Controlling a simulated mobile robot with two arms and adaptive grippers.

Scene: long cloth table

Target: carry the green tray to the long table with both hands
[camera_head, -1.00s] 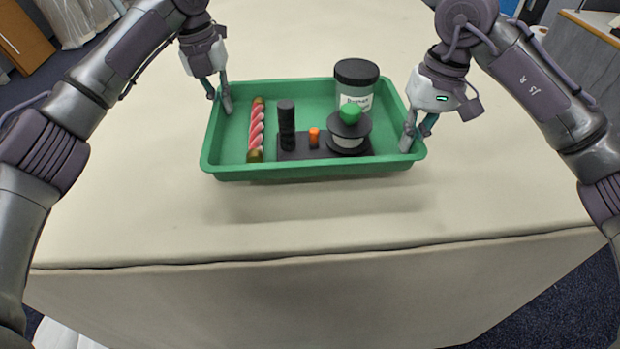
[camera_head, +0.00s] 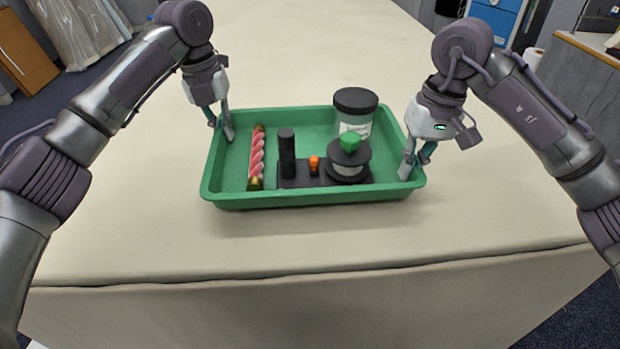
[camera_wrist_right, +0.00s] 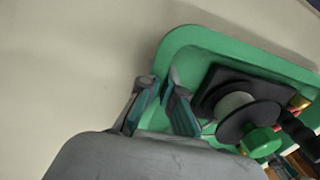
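The green tray (camera_head: 312,198) is over the cloth table (camera_head: 150,245), roughly level, with its shadow close under its front wall. Whether its bottom touches the cloth is hard to tell. My left gripper (camera_head: 229,133) is shut on the tray's left wall. My right gripper (camera_head: 405,168) is shut on the right wall; the right wrist view shows its fingers (camera_wrist_right: 160,82) on either side of the tray's wall (camera_wrist_right: 190,38).
In the tray are a red-and-white twisted stick (camera_head: 257,155), a lidded jar (camera_head: 355,115), and a black base with a black post (camera_head: 287,155), an orange piece (camera_head: 314,164) and a green-knobbed spool (camera_head: 348,160). The cloth around the tray is clear.

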